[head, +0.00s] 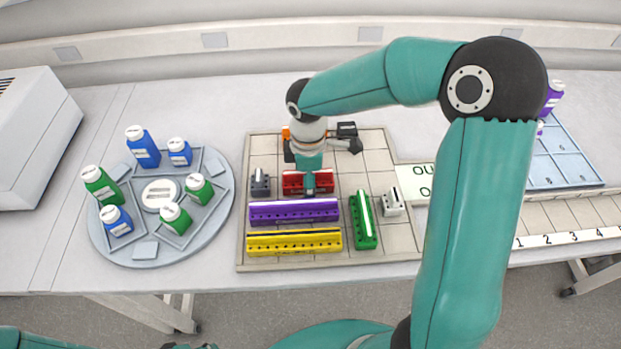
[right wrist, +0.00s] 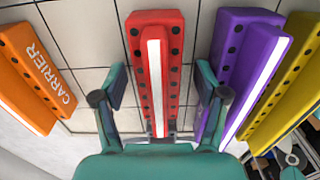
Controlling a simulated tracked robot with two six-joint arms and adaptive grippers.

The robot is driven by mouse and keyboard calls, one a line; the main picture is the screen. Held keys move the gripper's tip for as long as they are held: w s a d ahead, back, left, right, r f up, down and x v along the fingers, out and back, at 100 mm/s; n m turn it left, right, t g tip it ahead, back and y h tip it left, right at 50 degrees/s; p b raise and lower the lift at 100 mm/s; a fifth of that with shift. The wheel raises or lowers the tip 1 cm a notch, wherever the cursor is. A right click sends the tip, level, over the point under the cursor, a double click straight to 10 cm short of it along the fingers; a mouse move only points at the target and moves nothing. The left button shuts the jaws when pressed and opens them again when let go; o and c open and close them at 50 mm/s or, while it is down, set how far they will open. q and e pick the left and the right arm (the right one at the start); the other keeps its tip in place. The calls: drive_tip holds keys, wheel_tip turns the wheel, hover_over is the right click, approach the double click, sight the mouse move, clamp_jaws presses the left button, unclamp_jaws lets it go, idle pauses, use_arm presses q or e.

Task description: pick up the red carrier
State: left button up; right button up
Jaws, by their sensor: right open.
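The red carrier (head: 293,184) lies on the tiled board, behind the purple carrier, partly hidden by my right gripper (head: 309,182). In the right wrist view the red carrier (right wrist: 174,40) has a white strip and dark holes. It runs between the two fingers of my right gripper (right wrist: 160,88), which is open. There is space between the carrier and each finger; I cannot tell the height of the fingertips over the board. My left gripper is not in view.
The purple carrier (head: 294,211) lies close in front of the red one, then the yellow carrier (head: 294,242). A green carrier (head: 363,220) is at the right. An orange carrier (right wrist: 37,75) shows in the right wrist view. A round tray (head: 220,225) with bottles stands left.

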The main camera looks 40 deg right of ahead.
drive_tip(key=c, duration=1.3)
drive_tip(key=shift+r, duration=0.1)
